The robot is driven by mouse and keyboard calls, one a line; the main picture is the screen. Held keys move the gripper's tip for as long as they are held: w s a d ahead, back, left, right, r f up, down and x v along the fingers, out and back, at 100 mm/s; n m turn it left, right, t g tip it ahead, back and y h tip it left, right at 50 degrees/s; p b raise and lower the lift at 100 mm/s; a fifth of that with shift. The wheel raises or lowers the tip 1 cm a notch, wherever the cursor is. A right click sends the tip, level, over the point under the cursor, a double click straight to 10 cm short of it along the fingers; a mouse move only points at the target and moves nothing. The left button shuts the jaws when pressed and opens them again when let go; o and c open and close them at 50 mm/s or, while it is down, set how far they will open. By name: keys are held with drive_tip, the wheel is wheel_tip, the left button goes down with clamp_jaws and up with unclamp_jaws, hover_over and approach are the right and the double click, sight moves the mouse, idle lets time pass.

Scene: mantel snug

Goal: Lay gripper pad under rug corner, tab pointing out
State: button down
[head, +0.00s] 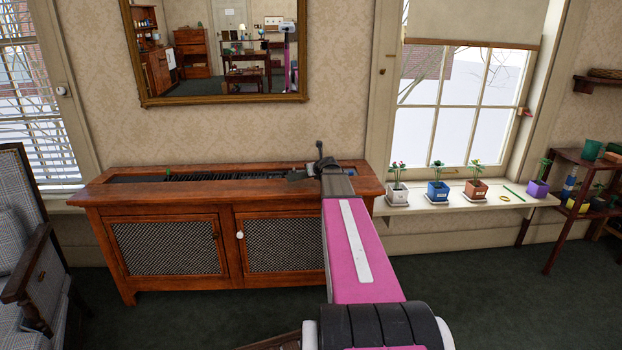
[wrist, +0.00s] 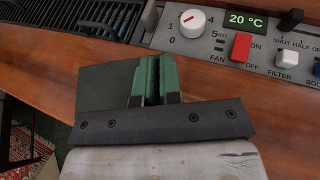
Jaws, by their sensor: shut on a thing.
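My gripper (wrist: 158,72) is shut, with its green fingers close together above the wooden cabinet top. A flat dark green square (wrist: 104,88), which looks like the gripper pad, sits at the fingers' left side and appears held. Its grip edge is partly hidden by the fingers, and I cannot make out a tab. In the head view my gripper (head: 318,164) is over the right part of the cabinet, mostly hidden by my arm. A red patterned rug (wrist: 22,150) shows at the lower left of the wrist view; its corner cannot be made out.
The wooden cabinet (head: 165,245) stands against the wall, with a black grille (head: 215,177) and a control panel (wrist: 270,52) with knob and switches. An armchair (head: 30,235) is at left. A sill (head: 430,207) with potted plants is at right. Green carpet (head: 500,310) is clear.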

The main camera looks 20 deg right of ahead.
sight(311, 183)
drive_tip(key=shift+f, duration=2)
drive_tip(key=shift+f, duration=0.1)
drive_tip(key=c, duration=1.3)
unclamp_jaws()
